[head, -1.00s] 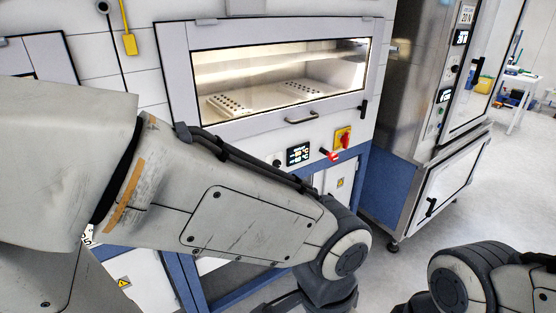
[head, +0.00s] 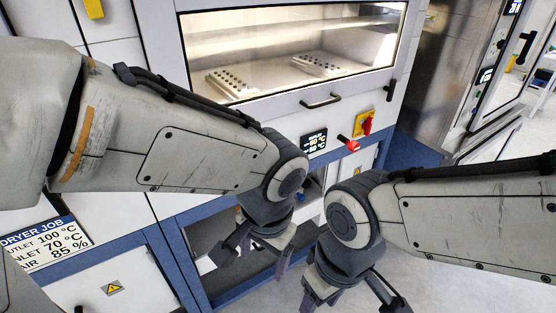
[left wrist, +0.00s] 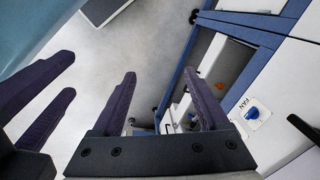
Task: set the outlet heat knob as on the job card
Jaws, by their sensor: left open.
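The outlet heat knob cannot be made out in either view; my left arm covers part of the dryer's front panel. The job card (head: 42,245), at lower left in the head view, reads outlet 100 °C, inlet 70 °C and air 85 %. A small dark display (head: 314,141) is on the panel, its digits too small to read. My left gripper (left wrist: 160,100) is open and empty, its dark purple fingers apart, below panel height. My right gripper (head: 318,300) hangs close by on the right; its fingers appear apart and empty at the left wrist view's left edge.
The dryer window (head: 300,50) has a bar handle (head: 322,101) below it. A red switch handle (head: 348,143) and a yellow plate (head: 365,123) are right of the display. A blue knob (left wrist: 253,113) marked FAN is low on the dryer.

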